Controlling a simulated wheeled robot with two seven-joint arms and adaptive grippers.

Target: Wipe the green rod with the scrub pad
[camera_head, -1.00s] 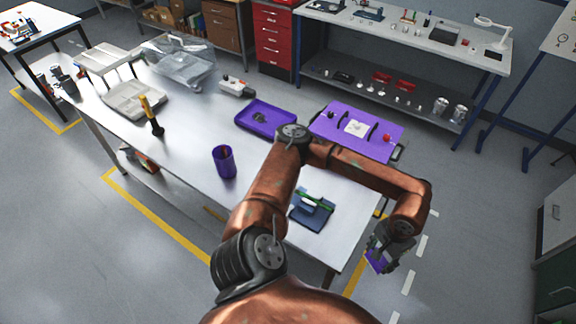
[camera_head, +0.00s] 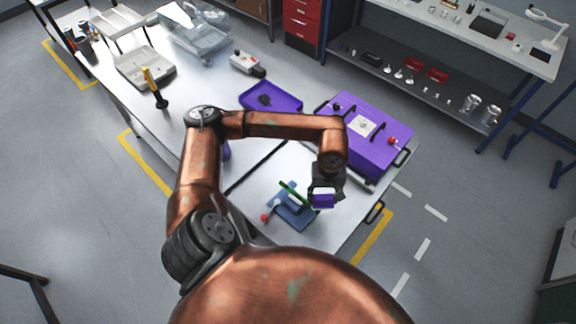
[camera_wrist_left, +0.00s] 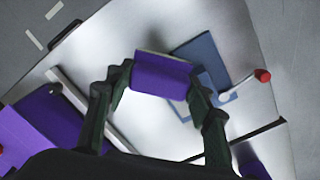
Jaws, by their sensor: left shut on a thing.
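My left gripper (camera_head: 325,190) is shut on the scrub pad (camera_head: 323,201), a purple block with a pale edge, held just right of the blue fixture (camera_head: 298,215) on the table. The green rod (camera_head: 294,194) lies tilted over this fixture, close to the left of the pad; a gap seems to show between them, but I cannot judge the depth. In the left wrist view the gripper (camera_wrist_left: 162,85) grips the pad (camera_wrist_left: 162,74) between both fingers. The blue fixture (camera_wrist_left: 200,52) is partly behind the pad, and the rod cannot be made out there. My right gripper is not in view.
A red-knobbed lever (camera_head: 264,217) sticks out at the fixture's left. A purple box (camera_head: 370,125) with black handles stands behind my gripper. A purple tray (camera_head: 272,98), a yellow-handled screwdriver (camera_head: 152,80) and a beige tray (camera_head: 145,68) lie further back.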

